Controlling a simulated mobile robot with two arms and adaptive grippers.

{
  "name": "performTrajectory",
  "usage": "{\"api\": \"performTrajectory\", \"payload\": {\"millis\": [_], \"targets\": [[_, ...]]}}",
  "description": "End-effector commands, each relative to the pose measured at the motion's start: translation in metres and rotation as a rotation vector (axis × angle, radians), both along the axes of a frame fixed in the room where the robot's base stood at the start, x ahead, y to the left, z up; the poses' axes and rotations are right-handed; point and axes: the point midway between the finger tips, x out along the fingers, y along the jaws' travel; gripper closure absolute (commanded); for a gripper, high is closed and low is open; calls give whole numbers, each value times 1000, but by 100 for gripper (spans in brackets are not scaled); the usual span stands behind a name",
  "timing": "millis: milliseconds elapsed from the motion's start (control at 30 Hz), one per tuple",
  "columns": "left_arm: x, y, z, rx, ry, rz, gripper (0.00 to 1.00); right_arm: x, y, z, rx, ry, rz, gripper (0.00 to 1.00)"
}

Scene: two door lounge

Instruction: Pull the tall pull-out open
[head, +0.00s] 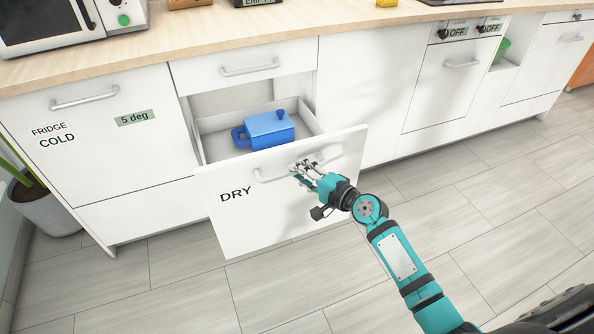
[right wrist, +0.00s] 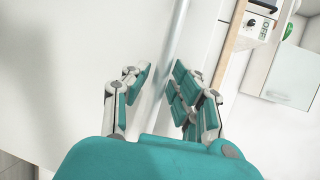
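The tall pull-out (head: 250,205), a white front marked DRY, stands drawn out from the cabinet row in the head view. Its bar handle (head: 262,178) runs along the top of the front. My right gripper (head: 308,170) is at the right part of this handle. In the right wrist view the bar (right wrist: 177,45) passes between the fingers of my right gripper (right wrist: 163,85), with a gap visible beside it, so the fingers look open around it. My left gripper is not in view.
A potted plant (head: 45,205) stands at the far left. The tiled floor in front is clear.

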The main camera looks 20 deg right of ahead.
Motion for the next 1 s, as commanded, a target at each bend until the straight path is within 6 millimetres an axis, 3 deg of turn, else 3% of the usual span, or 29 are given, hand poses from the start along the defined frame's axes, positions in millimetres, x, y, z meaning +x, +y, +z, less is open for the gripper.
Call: {"api": "performTrajectory", "payload": {"millis": [300,500,1000], "targets": [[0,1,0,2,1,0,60,-62,-29,10,-4,4,0,75],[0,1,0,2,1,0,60,-85,-40,15,-4,4,1,75],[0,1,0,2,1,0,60,-91,-42,17,-2,2,0,75]]}}
